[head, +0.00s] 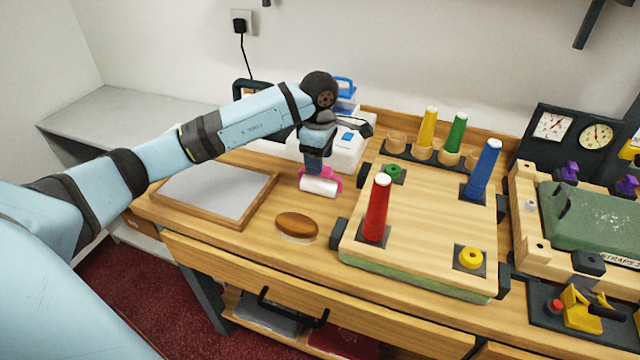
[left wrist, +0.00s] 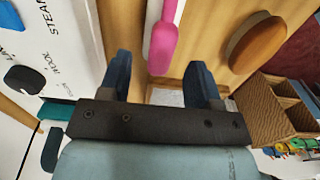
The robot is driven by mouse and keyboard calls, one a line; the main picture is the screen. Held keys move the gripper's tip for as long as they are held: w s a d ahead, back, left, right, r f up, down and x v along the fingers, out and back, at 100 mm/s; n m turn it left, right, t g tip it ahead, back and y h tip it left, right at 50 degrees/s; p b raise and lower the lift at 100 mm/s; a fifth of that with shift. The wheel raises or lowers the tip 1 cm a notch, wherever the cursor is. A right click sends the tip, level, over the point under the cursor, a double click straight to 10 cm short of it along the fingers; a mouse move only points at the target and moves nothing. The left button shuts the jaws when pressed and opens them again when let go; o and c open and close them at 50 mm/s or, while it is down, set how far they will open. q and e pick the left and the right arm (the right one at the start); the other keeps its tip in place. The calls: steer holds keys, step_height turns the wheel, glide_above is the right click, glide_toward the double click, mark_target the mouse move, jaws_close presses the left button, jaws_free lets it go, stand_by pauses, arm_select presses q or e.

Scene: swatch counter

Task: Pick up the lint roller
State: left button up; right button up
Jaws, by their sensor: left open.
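The lint roller has a white roll (head: 319,187) and a pink handle. It lies on the wooden counter in front of the white machine; in the head view my left gripper (head: 314,165) is right over it and hides part of the handle. In the left wrist view the pink handle (left wrist: 162,45) points down the picture, its end between the two blue fingertips of my left gripper (left wrist: 160,75). The fingers are apart, with space on both sides of the handle. How far the handle lies below them I cannot tell. My right gripper is not in view.
A wooden-backed brush (head: 297,225) lies in front of the roller, and a framed grey panel (head: 215,190) is to its left. A wooden board (head: 425,215) with a red cone (head: 377,208) stands to the right. The white machine (head: 345,152) is close behind.

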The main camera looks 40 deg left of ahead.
arm_select(q)
step_height(320, 180, down, 5)
steer(key=shift+d+r, duration=0.1)
jaws_close()
steer(key=shift+r, duration=0.1)
step_height(320, 180, up, 20)
steer(key=shift+p, duration=0.3)
stand_by(0.4)
steer(key=c, duration=0.9)
jaws_free()
